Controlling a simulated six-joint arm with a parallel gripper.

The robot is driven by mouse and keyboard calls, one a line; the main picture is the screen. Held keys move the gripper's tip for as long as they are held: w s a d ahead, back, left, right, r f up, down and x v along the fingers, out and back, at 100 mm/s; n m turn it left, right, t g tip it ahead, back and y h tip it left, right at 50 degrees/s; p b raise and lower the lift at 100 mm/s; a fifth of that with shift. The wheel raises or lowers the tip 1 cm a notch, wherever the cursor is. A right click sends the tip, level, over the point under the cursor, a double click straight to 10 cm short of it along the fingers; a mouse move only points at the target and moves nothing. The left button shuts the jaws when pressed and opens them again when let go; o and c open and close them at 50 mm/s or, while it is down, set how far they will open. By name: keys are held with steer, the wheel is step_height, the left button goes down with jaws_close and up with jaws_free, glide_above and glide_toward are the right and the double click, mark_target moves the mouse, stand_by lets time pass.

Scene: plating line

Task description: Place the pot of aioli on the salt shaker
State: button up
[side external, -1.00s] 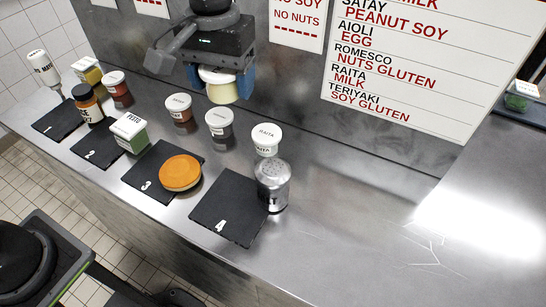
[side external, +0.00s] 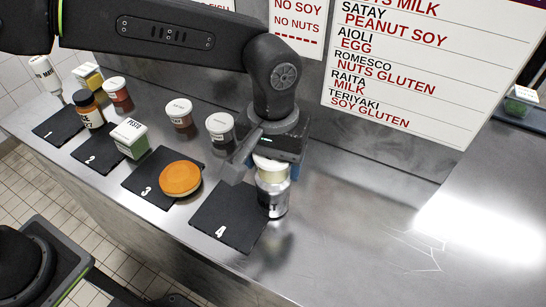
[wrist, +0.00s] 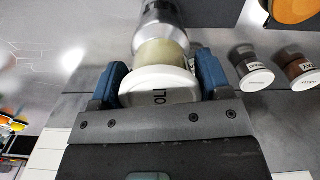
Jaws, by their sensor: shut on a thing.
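My gripper (side external: 267,172) is shut on the pot of aioli (side external: 273,174), a pale yellow pot with a white lid. In the wrist view the pot (wrist: 160,84) sits between the two blue fingers, lid towards the camera. The salt shaker (side external: 273,201), a silver metal cylinder, stands upright at the right edge of mat 4. The held pot is directly over the shaker and hides its top. The shaker (wrist: 162,20) also shows just beyond the pot in the wrist view. I cannot tell whether pot and shaker touch.
A grey pot (side external: 220,128) and a brown pot (side external: 179,113) stand left of my gripper. The raita pot is hidden behind my gripper. The counter to the right is clear.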

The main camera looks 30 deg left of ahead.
steer(key=o, duration=1)
steer(key=shift+f, duration=0.15)
steer(key=shift+c, duration=0.2)
step_height(320, 180, up, 12)
steer(key=shift+r, duration=0.15)
